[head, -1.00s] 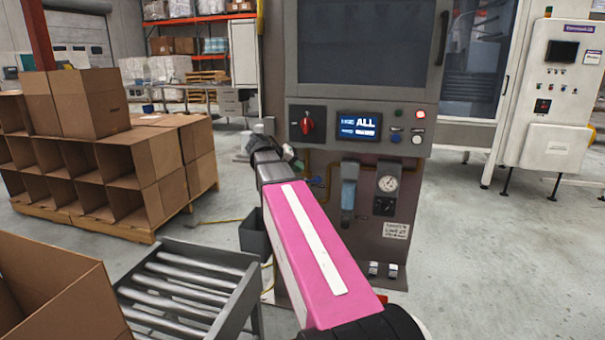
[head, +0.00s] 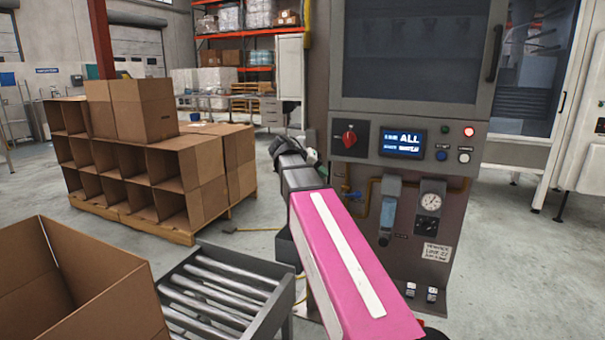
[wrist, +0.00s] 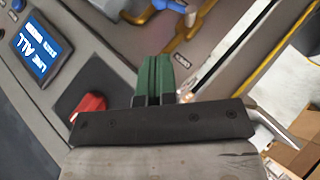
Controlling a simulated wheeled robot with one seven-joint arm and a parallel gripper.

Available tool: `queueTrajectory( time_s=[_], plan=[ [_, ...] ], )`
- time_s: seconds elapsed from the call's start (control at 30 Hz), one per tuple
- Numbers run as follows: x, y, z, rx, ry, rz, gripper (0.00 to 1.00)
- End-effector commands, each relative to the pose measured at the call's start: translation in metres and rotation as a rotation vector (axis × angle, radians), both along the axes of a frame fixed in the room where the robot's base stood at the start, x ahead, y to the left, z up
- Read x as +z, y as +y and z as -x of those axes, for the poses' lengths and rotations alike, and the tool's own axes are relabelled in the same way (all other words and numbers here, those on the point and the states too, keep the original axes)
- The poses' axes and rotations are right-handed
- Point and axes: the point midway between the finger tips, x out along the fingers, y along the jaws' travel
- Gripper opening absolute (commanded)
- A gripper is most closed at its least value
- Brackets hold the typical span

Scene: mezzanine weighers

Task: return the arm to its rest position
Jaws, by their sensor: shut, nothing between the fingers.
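My arm reaches forward in the head view, its pink link pointing at the grey machine (head: 385,165). My gripper shows in the wrist view (wrist: 153,75) as two green fingers pressed together, with nothing between them. The machine's panel lies in front of the gripper. Its red rotary knob (head: 349,137) is on the panel, and this knob also shows in the wrist view (wrist: 88,108), left of the fingers. The lit screen (head: 402,143) is right of the knob.
A roller conveyor (head: 235,275) stands low in front, with an open cardboard box (head: 105,285) at its left. A pallet of stacked cartons (head: 150,237) stands further back left. Gauge and pipes (head: 430,205) sit below the panel. Concrete floor (head: 60,200) is open at the left.

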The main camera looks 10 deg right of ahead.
Motion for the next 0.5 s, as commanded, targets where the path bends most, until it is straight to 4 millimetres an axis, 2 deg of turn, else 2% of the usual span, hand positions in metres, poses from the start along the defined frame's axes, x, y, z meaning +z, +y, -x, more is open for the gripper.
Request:
queueTrajectory(
  time_s=[0.07,0.17,0.3,0.5],
  plan=[
    [-0.017,0.002,0.003,0.018,0.018,-0.026,0.0],
    [-0.054,0.006,0.008,0.058,0.056,-0.087,0.0],
    [-0.117,0.016,0.02,0.127,0.117,-0.204,0.0],
    [-0.202,0.034,0.045,0.211,0.189,-0.382,0.0]
  ],
)
